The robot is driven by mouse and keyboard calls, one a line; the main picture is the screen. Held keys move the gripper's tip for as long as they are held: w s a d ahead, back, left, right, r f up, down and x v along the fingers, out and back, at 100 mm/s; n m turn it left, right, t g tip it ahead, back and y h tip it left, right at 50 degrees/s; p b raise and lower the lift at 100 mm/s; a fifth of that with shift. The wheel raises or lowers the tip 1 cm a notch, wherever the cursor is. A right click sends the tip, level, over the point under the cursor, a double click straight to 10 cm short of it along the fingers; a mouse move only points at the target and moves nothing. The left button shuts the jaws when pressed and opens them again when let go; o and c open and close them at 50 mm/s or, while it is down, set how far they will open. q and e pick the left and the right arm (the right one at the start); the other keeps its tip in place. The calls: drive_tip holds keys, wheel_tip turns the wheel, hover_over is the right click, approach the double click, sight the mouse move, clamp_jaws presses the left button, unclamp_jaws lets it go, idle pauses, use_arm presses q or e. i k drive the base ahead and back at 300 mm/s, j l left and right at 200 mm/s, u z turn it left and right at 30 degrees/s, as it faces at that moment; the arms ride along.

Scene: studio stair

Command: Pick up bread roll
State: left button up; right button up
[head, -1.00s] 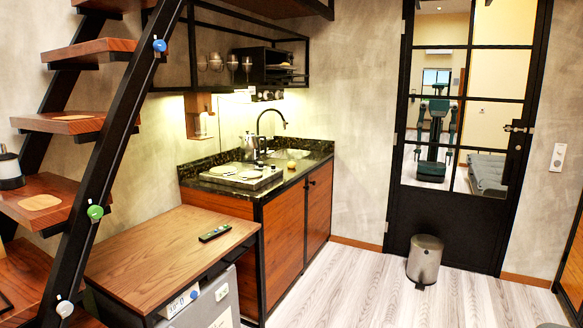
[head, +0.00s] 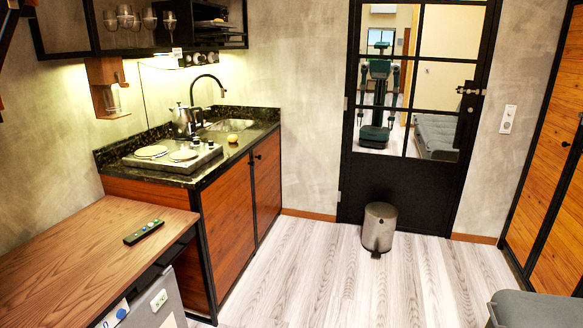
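A small yellowish round thing (head: 233,138) lies on the dark kitchen counter, near the front edge by the sink. It is too small to tell whether it is the bread roll. No other roll-like thing is clear in the head view. Neither of my grippers is in view.
The dark counter (head: 133,172) holds a two-plate hob (head: 172,158), a metal kettle (head: 184,118) and a sink (head: 230,126). A wooden-topped table (head: 85,250) with a remote (head: 144,232) stands nearer left. A bin (head: 379,227) stands by the black door (head: 400,185). Wood floor between is clear.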

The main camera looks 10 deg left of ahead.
sight(231, 138)
drive_tip(key=i+u, duration=0.25)
drive_tip(key=i, duration=2.1)
